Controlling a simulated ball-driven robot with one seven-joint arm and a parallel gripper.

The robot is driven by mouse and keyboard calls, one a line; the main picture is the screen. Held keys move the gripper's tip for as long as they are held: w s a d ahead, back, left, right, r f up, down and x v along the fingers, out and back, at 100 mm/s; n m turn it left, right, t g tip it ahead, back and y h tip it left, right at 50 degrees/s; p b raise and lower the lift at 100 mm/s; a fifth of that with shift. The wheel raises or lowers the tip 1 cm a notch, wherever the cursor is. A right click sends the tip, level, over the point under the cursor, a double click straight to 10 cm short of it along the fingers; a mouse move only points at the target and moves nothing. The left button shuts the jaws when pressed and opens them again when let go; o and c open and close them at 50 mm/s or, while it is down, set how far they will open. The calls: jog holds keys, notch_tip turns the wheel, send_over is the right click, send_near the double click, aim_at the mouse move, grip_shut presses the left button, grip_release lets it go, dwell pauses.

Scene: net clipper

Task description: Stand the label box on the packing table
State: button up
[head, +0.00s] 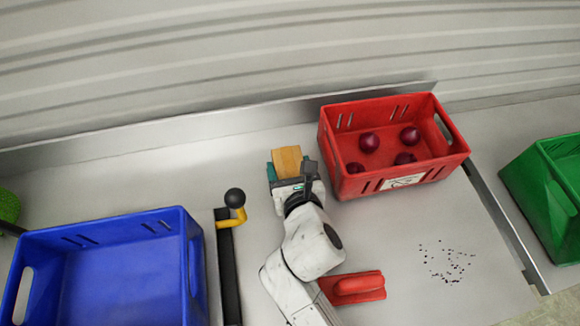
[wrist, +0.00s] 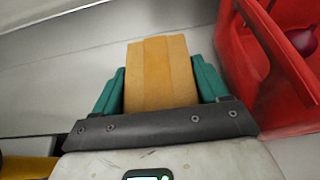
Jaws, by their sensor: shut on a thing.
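The label box, a tan-orange cardboard box (head: 286,160), is between the teal fingers of my gripper (head: 288,168). In the wrist view the box (wrist: 160,75) fills the space between both fingers of my gripper (wrist: 158,68), with a finger against each side. My gripper is shut on it. The box is over the back part of the grey metal packing table (head: 150,175), left of the red crate. I cannot tell whether its lower end touches the table; the gripper hides that part.
A red crate (head: 365,183) with several dark red onions stands close to the right of my gripper. An empty blue crate (head: 110,222) is at left, beside a black bar with a yellow-armed knob (head: 235,197). A red tool (head: 355,287) lies near my arm. Dark specks dot the right.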

jog(key=o, duration=1.3)
jog(key=shift+f, duration=0.1)
jog(key=shift+s+r, duration=0.1)
jog(key=shift+r, duration=0.1)
jog(key=v, duration=1.1)
jog(key=shift+s+r, duration=0.15)
jog(key=shift+s, duration=0.2)
